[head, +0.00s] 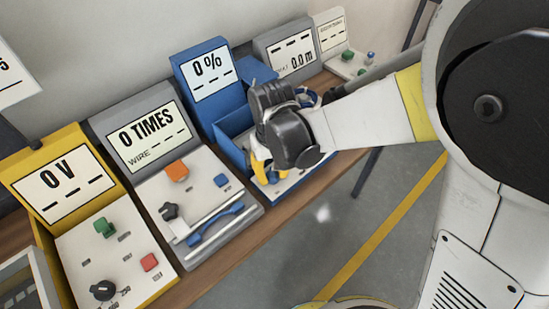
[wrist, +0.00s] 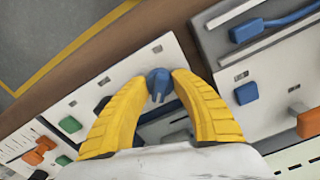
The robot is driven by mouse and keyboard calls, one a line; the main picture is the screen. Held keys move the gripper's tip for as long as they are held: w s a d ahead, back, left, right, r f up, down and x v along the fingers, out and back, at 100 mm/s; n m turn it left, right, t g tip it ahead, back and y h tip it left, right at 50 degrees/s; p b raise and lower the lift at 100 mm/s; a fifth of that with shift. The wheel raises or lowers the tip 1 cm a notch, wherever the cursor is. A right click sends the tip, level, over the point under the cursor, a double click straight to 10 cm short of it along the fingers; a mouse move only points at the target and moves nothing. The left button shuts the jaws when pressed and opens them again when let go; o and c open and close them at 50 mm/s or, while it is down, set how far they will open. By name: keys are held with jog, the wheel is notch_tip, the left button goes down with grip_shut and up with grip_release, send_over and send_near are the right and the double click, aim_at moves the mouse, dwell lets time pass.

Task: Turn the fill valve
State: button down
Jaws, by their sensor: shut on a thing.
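The fill valve, a blue knob (wrist: 158,82), stands on a light panel in the wrist view. My gripper (wrist: 160,76) is shut on it, with one yellow finger on each side. In the head view my gripper (head: 266,172) is lowered over the blue station (head: 233,122), whose screen (head: 207,73) reads 0 %. My wrist and fingers hide most of that station's panel there, and I cannot make out the knob clearly.
Left of the blue station stand a grey station (head: 206,208) reading 0 TIMES and a yellow station (head: 72,184) reading 0 V. Another grey station (head: 291,55) stands behind on the right. The floor (head: 330,215) in front of the wooden table is clear.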

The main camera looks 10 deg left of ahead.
aim_at(272, 172)
dwell(0.3)
jog(key=c, duration=1)
grip_release()
notch_tip(272, 172, up, 12)
